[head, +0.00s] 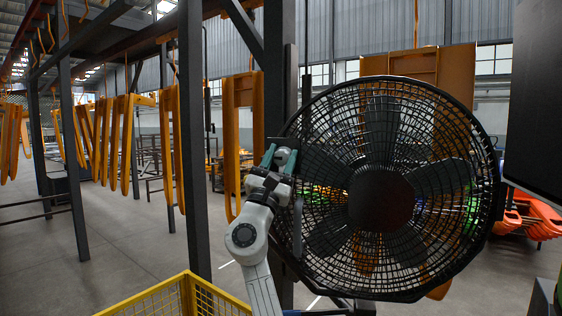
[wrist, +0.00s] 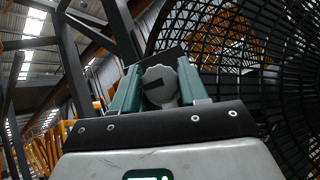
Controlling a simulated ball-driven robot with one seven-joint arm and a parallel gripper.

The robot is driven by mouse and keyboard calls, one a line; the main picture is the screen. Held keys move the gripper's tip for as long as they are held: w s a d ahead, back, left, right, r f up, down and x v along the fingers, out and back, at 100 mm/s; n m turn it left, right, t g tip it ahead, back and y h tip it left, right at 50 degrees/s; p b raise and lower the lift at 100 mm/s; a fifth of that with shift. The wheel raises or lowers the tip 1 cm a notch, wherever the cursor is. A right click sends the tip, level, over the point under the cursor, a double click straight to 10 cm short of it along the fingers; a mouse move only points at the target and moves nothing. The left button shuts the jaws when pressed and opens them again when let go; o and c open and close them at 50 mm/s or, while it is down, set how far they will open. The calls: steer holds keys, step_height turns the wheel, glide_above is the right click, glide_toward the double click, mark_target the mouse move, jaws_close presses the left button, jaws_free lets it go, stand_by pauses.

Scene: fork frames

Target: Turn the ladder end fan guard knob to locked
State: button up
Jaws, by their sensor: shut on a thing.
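The fan guard knob (wrist: 158,92) is a pale grey round knob with a notched edge and a dark bar on its face, seen in the wrist view. The bar lies nearly level, on the left half of the face. A dark plate shows behind the knob. My gripper (wrist: 159,70) has its two teal fingers shut on the knob, one at each side. In the head view my gripper (head: 279,157) is at the left rim of the big black fan (head: 381,200). The knob is mostly hidden there by the fingers. I cannot read any locked mark.
A dark steel post (head: 194,140) stands left of my arm. A yellow mesh crate (head: 190,292) is low in front. Orange frames (head: 244,140) hang behind. A dark panel (head: 537,95) fills the upper right edge. Open floor (head: 120,245) lies to the left.

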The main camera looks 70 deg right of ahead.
steer(key=m+g+y+b, duration=0.1)
steer(key=m+g, duration=0.2)
steer(key=m+g+y+b, duration=0.1)
steer(key=m+g, duration=0.2)
steer(key=m, duration=0.1)
steer(key=shift+f+m+y+b, duration=0.1)
steer(key=shift+m+y+b, duration=0.2)
steer(key=shift+b, duration=0.05)
steer(key=m+g+y, duration=0.1)
steer(key=m, duration=0.1)
steer(key=m+g+y, duration=0.1)
steer(key=m, duration=0.1)
steer(key=m+g+y, duration=0.1)
steer(key=m+y, duration=0.1)
steer(key=shift+r+m, duration=0.25)
steer(key=shift+m, duration=0.05)
steer(key=m+y+p, duration=0.2)
steer(key=m+y, duration=0.2)
steer(key=m, duration=0.1)
steer(key=shift+p, duration=0.35)
steer(key=shift+m+t+y+p, duration=0.5)
steer(key=shift+m+y+p, duration=0.3)
steer(key=shift+m, duration=0.1)
steer(key=shift+f+m+y, duration=0.2)
steer(key=shift+m+y, duration=0.1)
steer(key=shift+t, duration=0.3)
steer(key=shift+s+f, duration=0.1)
steer(key=o, duration=0.9)
steer(key=shift+d, duration=0.1)
steer(key=shift+o, duration=0.5)
